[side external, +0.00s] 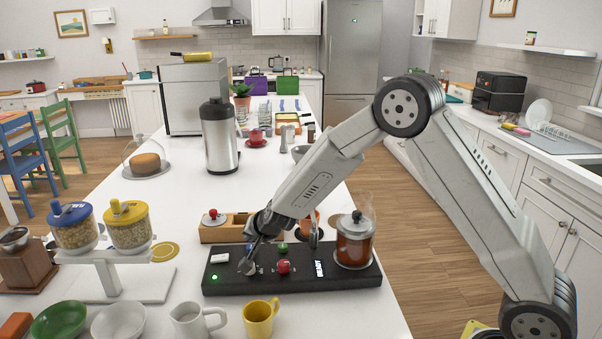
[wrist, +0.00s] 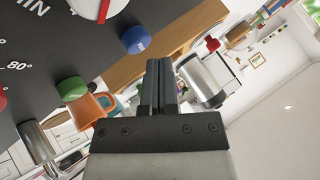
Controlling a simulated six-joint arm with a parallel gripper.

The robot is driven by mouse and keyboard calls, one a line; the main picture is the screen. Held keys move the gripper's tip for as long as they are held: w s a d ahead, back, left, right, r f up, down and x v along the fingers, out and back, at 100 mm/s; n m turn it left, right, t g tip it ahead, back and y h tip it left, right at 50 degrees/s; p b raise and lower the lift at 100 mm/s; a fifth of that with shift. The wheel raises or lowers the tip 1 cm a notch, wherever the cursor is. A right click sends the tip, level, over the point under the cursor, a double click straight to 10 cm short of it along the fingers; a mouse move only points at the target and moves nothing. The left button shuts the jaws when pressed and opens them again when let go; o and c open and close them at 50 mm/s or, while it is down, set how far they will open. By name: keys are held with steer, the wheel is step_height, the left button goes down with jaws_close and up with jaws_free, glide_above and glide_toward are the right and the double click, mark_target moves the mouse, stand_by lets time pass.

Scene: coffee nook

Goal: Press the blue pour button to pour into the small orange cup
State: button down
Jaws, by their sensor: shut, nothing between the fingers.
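The black machine panel (side external: 340,297) lies on the white counter, with a green button (side external: 283,247) and a red button (side external: 284,267) on top. The blue pour button (wrist: 137,39) shows in the wrist view, just left of my fingertips; in the side view my gripper largely hides it. My gripper (side external: 252,250) points down at the panel's left part, near a pale dial (side external: 246,268). In the wrist view my gripper (wrist: 160,63) is shut and empty; contact with the button cannot be told. The orange cup (wrist: 88,110) sits beyond the green button (wrist: 72,90), partly hidden in the side view.
A glass jar of brown liquid (side external: 354,245) stands on the panel's right end. A wooden box (side external: 214,234) lies behind the panel. A white jug (side external: 190,320) and a yellow mug (side external: 260,318) stand in front. Two grain dispensers (side external: 128,230) stand at the left.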

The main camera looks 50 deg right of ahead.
steer(key=shift+r, duration=0.15)
steer(key=shift+r, duration=2.35)
steer(key=shift+s, duration=0.1)
steer(key=s+f+n+g, duration=0.1)
steer(key=s+n+g, duration=0.2)
steer(key=s, duration=1.1)
steer(key=s+f+n+g+y, duration=0.1)
steer(key=s+n, duration=0.6)
steer(key=s, duration=0.8)
steer(key=shift+f+n+g, duration=0.4)
steer(key=shift+f+g, duration=0.15)
steer(key=shift+g, duration=0.65)
steer(key=shift+a, duration=0.1)
